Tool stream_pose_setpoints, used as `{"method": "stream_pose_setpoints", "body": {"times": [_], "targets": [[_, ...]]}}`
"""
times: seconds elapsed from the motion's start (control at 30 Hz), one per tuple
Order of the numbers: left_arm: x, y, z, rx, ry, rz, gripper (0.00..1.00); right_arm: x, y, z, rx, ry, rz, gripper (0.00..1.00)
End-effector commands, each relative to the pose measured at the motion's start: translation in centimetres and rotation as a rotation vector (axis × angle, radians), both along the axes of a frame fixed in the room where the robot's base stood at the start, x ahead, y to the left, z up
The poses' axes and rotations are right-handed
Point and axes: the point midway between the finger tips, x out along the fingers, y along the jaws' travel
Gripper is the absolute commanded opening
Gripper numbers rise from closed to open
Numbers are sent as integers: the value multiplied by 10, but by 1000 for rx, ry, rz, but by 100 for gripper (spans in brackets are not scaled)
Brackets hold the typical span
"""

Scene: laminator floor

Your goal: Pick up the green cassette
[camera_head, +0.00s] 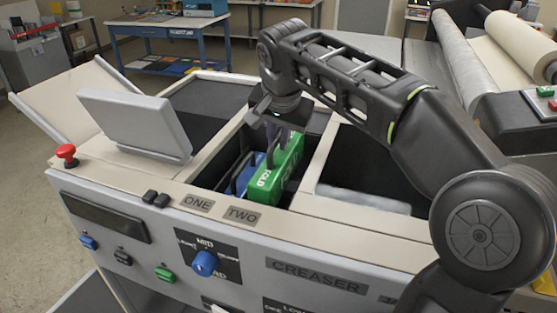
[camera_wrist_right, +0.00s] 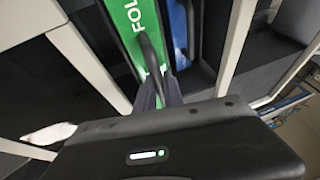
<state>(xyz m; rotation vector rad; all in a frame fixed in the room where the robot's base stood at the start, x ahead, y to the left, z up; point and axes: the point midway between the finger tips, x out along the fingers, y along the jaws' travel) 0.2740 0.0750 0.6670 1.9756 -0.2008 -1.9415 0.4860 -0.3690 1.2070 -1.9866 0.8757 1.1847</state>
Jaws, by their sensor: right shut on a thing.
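The green cassette (camera_head: 274,171), with white lettering that begins "FOL", stands in the machine's open bay. It also shows in the right wrist view (camera_wrist_right: 124,22), with its dark handle running down to my fingers. My right gripper (camera_head: 277,132) comes down from above and is shut on the green cassette at its handle; its fingertips show in the right wrist view (camera_wrist_right: 158,90). A blue cassette (camera_head: 247,176) stands close beside the green one, to its left, and also shows in the right wrist view (camera_wrist_right: 180,30). My left gripper is not in view.
The bay lies behind labels ONE and TWO in a creaser machine (camera_head: 300,238) with light rims. A tilted grey screen (camera_head: 135,122) and a red button (camera_head: 66,151) are on the left. A second bay to the right holds a pale object (camera_head: 362,199). Rollers (camera_head: 470,55) stand at back right.

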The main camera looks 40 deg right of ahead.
Motion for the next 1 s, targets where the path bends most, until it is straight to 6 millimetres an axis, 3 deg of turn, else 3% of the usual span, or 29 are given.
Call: {"method": "stream_pose_setpoints", "body": {"times": [0.03, 0.2, 0.3, 0.5, 1.0], "targets": [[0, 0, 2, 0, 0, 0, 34, 2, 1, 16, 0, -8, 2, 0], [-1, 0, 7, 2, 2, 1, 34, 2, 1, 59, 1, -6, 2, 0], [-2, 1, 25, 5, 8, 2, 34, 0, 0, 77, -1, -1, 1, 0], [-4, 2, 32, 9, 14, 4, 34, 0, 0, 85, 0, -1, 0, 0], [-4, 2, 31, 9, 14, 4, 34, 0, 0, 84, -1, -3, 0, 0]]}}
